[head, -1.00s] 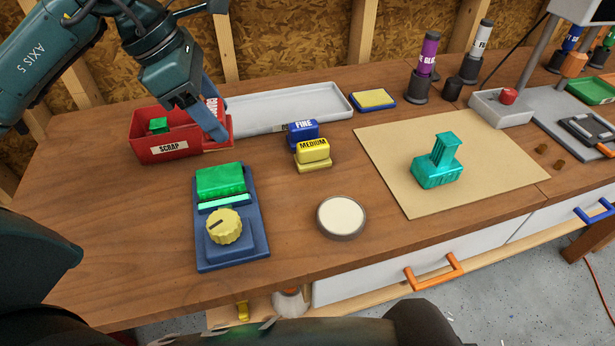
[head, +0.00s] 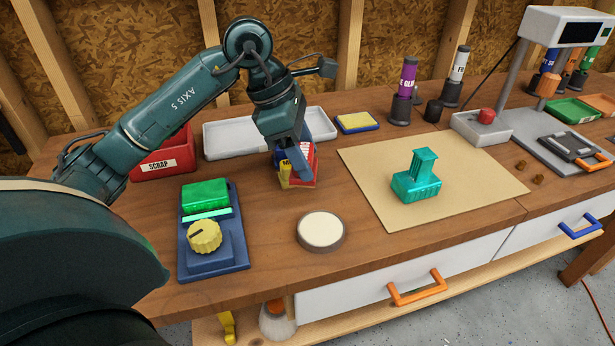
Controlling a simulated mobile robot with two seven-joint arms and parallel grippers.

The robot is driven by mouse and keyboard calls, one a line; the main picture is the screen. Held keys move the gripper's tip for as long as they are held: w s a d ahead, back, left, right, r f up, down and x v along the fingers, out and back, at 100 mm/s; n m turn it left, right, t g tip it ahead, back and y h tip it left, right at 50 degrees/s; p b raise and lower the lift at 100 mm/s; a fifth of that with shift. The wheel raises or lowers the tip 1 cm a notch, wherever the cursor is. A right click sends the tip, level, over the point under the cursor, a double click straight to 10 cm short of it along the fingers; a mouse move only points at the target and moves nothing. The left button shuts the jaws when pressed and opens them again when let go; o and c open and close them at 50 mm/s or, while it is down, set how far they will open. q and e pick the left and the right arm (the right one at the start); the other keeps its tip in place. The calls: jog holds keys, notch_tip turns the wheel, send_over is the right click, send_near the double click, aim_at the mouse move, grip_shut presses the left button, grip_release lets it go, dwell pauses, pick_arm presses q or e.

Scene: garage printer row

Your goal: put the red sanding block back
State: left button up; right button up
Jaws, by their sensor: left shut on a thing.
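My left gripper (head: 296,160) is shut on the red sanding block (head: 310,166), in the middle of the head view. The fingers cover part of the block. It is held at the stack of sanding blocks; the yellow MEDIUM block (head: 284,171) shows beside it at the left, mostly hidden. My right gripper is not in view.
A red SCRAP bin (head: 164,168) stands left, a grey tray (head: 228,141) behind. A blue device with a yellow knob (head: 204,236) and a round pale disc (head: 320,230) stand in front. A teal part (head: 417,186) sits on a tan mat (head: 480,190) at right.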

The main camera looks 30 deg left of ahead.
pick_arm(q)
notch_tip(320, 180, down, 4)
jog(key=shift+f, duration=0.2)
jog(key=shift+f+b, duration=0.65)
jog(key=shift+b, duration=0.1)
jog(key=o, duration=0.7)
jog(key=shift+c, duration=0.2)
jog(key=shift+r, duration=0.15)
